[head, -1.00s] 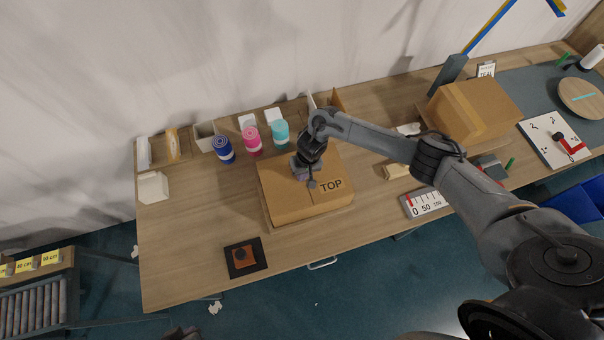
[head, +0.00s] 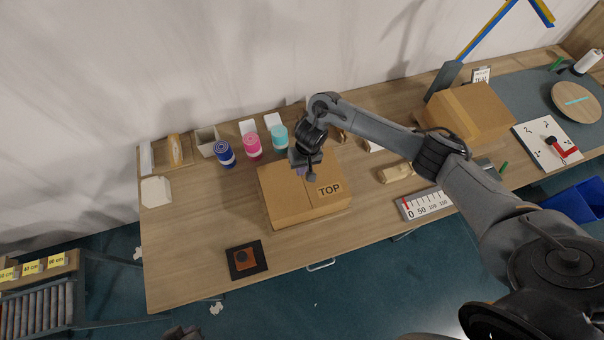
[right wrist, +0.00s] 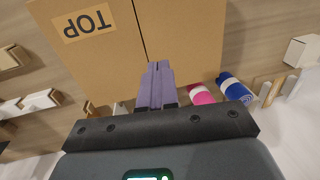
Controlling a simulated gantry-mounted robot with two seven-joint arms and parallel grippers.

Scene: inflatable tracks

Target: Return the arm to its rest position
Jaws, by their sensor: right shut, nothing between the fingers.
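My right gripper (head: 306,172) is over the far part of a cardboard box labelled TOP (head: 285,203), which stands on the wooden table (head: 190,215). In the right wrist view its purple fingers (right wrist: 156,78) are together and empty, with the box (right wrist: 185,35) beyond them. The gap between fingers and box is hard to judge. The box's top looks closed, with a seam across it. My right arm (head: 375,128) reaches in from the right. My left gripper is not in view; a dark part shows at the bottom edge.
A black square plate (head: 246,259) lies at the front left. The table's left part is mostly clear.

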